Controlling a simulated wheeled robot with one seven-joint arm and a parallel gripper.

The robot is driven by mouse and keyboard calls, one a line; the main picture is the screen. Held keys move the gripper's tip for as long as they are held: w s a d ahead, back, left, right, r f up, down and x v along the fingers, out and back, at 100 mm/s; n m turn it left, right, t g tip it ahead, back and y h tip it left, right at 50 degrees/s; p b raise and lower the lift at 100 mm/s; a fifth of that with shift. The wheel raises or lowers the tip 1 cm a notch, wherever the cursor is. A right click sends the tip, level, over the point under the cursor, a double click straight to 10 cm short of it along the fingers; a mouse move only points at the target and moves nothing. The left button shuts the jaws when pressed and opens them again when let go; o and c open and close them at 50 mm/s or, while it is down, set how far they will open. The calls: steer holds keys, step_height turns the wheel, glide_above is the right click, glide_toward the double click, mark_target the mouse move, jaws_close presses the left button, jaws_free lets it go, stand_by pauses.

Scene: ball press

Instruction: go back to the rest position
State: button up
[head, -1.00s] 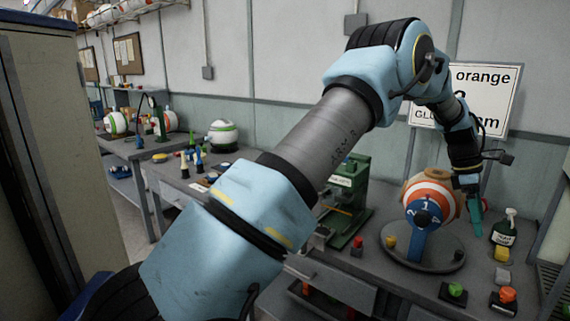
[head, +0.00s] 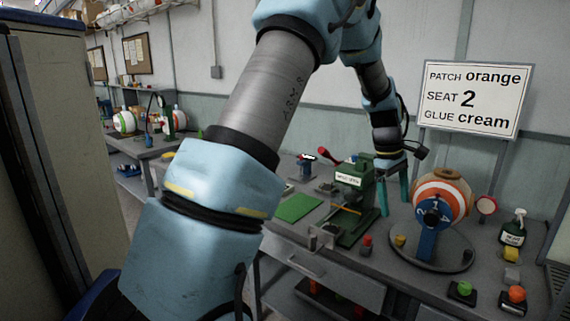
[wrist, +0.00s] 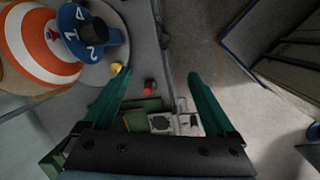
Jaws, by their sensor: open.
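My gripper (head: 393,196) is open and empty. In the head view its teal fingers point down, in front of or beside the green press (head: 356,190) and left of the orange-and-white ball (head: 452,188); I cannot tell the exact depth. In the wrist view the two fingers (wrist: 159,74) are spread wide with nothing between them. The ball also shows in the wrist view (wrist: 40,52) at upper left, with its blue numbered clamp (wrist: 90,33). The ball sits on a round grey stand (head: 400,256).
A sign (head: 473,98) on the wall reads patch orange, seat 2, glue cream. A green mat (head: 298,207) lies left of the press. A tall cabinet (head: 62,150) stands at the left.

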steer(key=s+a+m+t+y, duration=0.1)
steer(key=s+a+m, duration=0.15)
steer(key=a, duration=1.65)
steer(key=s+a+m+t+y, duration=0.1)
steer(key=s+a+m, duration=0.2)
steer(key=s+a, duration=0.4)
steer(key=s+a+m, duration=0.2)
steer(key=s+a, duration=0.3)
steer(key=a, duration=0.4)
step_height(320, 180, down, 11)
steer(key=b, duration=1)
steer(key=shift+w, duration=0.45)
